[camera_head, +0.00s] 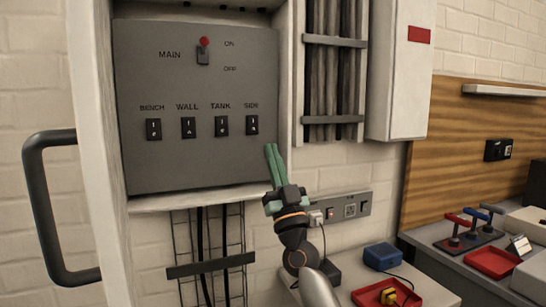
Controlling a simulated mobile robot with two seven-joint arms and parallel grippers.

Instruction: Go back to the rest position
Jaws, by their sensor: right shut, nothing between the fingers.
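My right gripper (272,155) has green fingers and is shut and empty. The panel has a main lever (203,52) with a red knob, up beside "ON", and a row of black switches, with the bench switch (153,129) at the left. My left gripper is not in view.
The open cabinet door with a dark handle (42,210) stands at the left. A wall socket strip (350,208) is right of my wrist. On the bench are a blue box (382,256), red trays (492,262) and levers (470,222). Cables and a wire rack hang below the panel.

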